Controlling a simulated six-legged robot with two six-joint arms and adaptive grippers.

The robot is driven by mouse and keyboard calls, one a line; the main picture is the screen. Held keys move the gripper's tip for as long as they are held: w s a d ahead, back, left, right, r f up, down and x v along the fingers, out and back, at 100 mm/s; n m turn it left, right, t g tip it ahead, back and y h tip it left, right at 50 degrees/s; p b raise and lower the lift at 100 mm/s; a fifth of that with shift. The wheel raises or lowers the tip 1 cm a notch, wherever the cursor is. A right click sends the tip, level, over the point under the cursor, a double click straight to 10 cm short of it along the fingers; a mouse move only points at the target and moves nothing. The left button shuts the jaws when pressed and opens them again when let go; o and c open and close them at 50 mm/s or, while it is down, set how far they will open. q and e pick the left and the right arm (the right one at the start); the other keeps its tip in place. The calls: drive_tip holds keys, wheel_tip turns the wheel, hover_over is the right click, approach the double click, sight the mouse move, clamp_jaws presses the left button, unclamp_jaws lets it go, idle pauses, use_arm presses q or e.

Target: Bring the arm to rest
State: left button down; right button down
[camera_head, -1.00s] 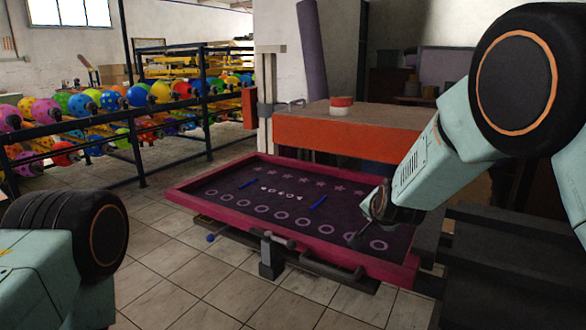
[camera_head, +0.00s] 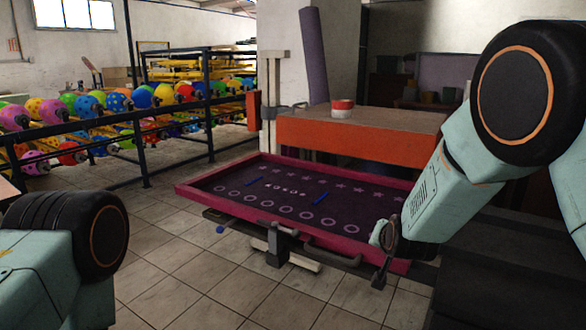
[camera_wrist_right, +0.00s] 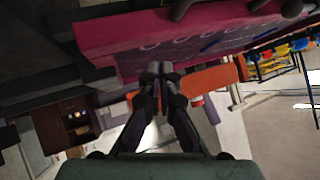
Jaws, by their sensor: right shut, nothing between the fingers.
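My right arm comes in from the right in the head view. Its gripper (camera_head: 381,270) points down beside the near right corner of the pink-framed printing screen (camera_head: 345,245), apart from its dark printed bed as far as I can tell. In the right wrist view the right gripper (camera_wrist_right: 158,72) has its two fingers together with nothing between them. The screen's pink frame (camera_wrist_right: 105,45) shows beyond the fingertips. My left arm shows only as a bulky joint at the lower left; its gripper is outside the picture.
An orange-sided table (camera_head: 350,138) with a red and white roll (camera_head: 342,106) stands behind the screen. Racks of colourful balloons (camera_head: 100,110) behind dark rails fill the left. A bracket with a handle (camera_head: 276,245) juts from the screen's near side. Tiled floor in front is clear.

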drive_tip(key=s+d+f+n+g, duration=0.3)
drive_tip(key=s+f+n+g, duration=0.15)
drive_tip(key=s+f, duration=1.65)
use_arm(q)
drive_tip(key=shift+w+d, duration=0.15)
drive_tip(key=shift+w, duration=0.25)
use_arm(e)
drive_tip(key=s+f+g, duration=0.2)
drive_tip(key=s+g, duration=0.1)
drive_tip(key=s, duration=1.1)
drive_tip(key=s+f+g+y, duration=0.1)
drive_tip(key=s+f+g, duration=0.2)
drive_tip(key=s, duration=1.1)
drive_tip(key=shift+g, duration=0.35)
use_arm(q)
drive_tip(key=shift+s, duration=0.2)
use_arm(e)
drive_tip(key=shift+s+a+n, duration=0.1)
drive_tip(key=shift+a+n, duration=0.05)
drive_tip(key=shift+n, duration=0.1)
use_arm(q)
drive_tip(key=shift+w, duration=0.2)
drive_tip(key=shift+s, duration=0.1)
